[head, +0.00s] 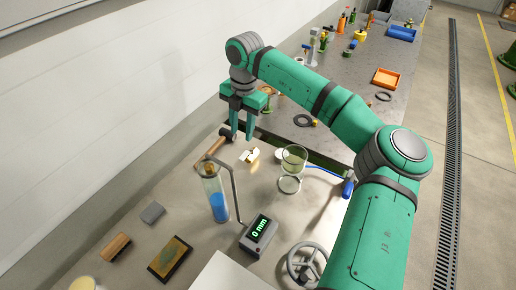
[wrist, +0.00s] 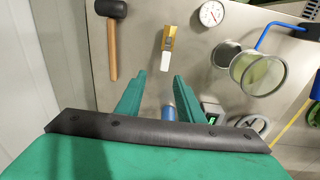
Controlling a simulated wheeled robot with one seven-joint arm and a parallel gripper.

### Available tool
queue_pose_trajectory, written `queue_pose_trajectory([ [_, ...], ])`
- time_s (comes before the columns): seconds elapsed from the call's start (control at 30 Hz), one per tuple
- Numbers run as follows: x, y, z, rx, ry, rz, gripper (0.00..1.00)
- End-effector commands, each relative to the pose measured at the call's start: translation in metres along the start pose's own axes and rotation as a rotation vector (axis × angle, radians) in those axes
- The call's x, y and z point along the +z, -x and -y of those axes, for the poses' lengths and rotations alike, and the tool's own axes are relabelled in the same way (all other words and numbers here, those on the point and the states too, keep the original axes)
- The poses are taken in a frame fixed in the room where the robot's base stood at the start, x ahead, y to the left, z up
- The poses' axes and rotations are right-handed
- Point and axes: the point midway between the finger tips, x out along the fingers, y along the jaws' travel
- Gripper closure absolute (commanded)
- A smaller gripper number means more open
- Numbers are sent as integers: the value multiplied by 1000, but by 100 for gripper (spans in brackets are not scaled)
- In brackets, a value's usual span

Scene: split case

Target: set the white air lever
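A small brass valve (head: 253,152) with a white lever (head: 248,156) sits on the near table. In the wrist view the brass body (wrist: 168,35) lies beyond my fingertips, and its white lever (wrist: 165,61) points toward my gripper. My gripper (head: 241,137) hangs above the table, up and slightly left of the valve in the head view. Its two green fingers are apart with nothing between them, as the wrist view (wrist: 160,82) also shows. The lever is apart from the fingers.
A mallet (wrist: 112,40) lies left of the valve. A cylinder with blue liquid (head: 219,207) and a bent rod stand nearer. A glass vessel (head: 293,160), a dial gauge (wrist: 211,14), a "0 mm" readout (head: 259,231) and a handwheel (head: 306,262) are around to the right.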

Motion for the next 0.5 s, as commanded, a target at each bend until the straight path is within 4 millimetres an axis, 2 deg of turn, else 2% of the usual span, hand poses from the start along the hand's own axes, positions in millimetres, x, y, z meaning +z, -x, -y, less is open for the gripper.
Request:
queue_pose_trajectory([
  [0.1, -3, 7, -3, -58, 11, 39, 66],
  [0.2, -2, 3, -1, -72, 10, 45, 66],
  [0.37, 0, -20, 4, -69, 5, 42, 66],
  [0.5, 3, -45, 8, -69, 1, 41, 66],
])
